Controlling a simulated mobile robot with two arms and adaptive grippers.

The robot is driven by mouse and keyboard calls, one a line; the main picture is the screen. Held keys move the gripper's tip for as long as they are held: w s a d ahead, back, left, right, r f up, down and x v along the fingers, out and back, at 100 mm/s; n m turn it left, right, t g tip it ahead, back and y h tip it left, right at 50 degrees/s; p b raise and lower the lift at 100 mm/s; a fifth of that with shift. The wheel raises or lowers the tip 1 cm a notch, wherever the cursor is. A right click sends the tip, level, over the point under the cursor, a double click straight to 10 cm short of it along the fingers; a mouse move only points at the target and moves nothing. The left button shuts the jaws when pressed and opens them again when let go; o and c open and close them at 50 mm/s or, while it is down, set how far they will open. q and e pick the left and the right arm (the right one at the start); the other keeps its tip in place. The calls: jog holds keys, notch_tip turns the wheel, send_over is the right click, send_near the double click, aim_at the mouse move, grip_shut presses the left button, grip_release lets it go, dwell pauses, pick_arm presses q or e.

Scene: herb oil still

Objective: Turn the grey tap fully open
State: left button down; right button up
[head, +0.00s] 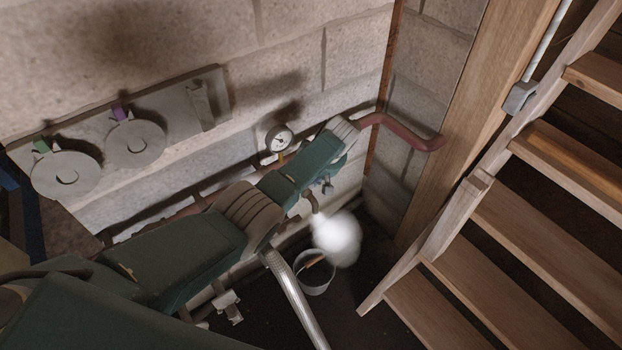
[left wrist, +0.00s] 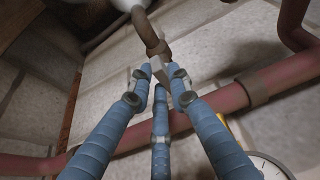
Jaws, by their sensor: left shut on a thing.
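In the left wrist view, the three blue fingers of my left gripper (left wrist: 160,88) come together around a small grey piece, which I take to be the handle of the grey tap (left wrist: 160,74). The fingers cover most of it, so how far it is turned cannot be told. A brown curved spout (left wrist: 148,32) runs from the tap towards the top of that view. In the head view my left gripper (head: 328,186) is at the pipe on the wall, mostly hidden under my green arm. The brown spout (head: 312,202) shows just below it. My right gripper is not in view.
A pale bucket (head: 318,280) stands on the dark floor below, with a blurred white puff (head: 337,237) above it. A gauge (head: 279,138) and a red pipe (head: 415,137) are close to my arm. Wooden stairs (head: 500,230) fill the right; two grey discs (head: 135,143) hang left.

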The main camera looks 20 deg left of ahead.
pick_arm(q)
jog(key=c, duration=1.6)
grip_release()
jog(key=v, duration=1.2)
jog(key=shift+a+r, duration=0.15)
